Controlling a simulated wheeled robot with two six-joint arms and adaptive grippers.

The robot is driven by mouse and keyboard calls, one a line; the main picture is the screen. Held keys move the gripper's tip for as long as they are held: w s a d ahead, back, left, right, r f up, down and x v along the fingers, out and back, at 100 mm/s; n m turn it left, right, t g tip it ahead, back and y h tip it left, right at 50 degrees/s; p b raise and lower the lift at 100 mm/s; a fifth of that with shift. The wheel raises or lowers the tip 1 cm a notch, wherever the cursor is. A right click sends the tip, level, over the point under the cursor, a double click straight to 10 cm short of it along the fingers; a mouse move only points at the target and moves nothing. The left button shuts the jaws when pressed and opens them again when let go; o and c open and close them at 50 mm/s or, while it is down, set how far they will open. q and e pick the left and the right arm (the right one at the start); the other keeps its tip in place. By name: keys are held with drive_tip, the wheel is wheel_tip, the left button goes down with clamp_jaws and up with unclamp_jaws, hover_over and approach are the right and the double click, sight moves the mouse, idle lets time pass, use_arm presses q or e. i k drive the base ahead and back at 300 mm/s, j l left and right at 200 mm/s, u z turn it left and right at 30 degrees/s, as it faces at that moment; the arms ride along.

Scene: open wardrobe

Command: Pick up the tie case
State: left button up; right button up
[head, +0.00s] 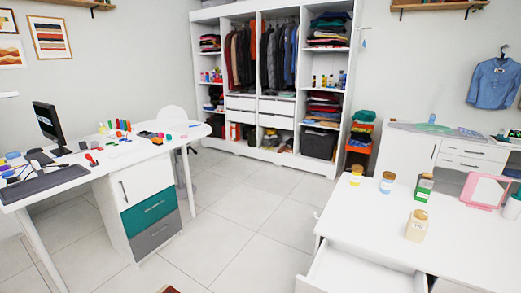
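The open white wardrobe (240,103) stands against the back wall, with hanging clothes (240,58) in its middle and folded clothes on its side shelves. I cannot make out a tie case for sure; the items on the wardrobe shelves are too small to tell apart. A dark grey bin (318,144) sits in the bottom right compartment. Neither of my grippers is in view.
A white desk (120,155) with a monitor (46,122) stands at left. At right, a white table (470,235) holds several jars and a pink-framed item (485,191); its drawer (350,270) is pulled out. Tiled floor (245,195) between them is clear.

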sight(416, 230)
drive_tip(key=z, duration=1)
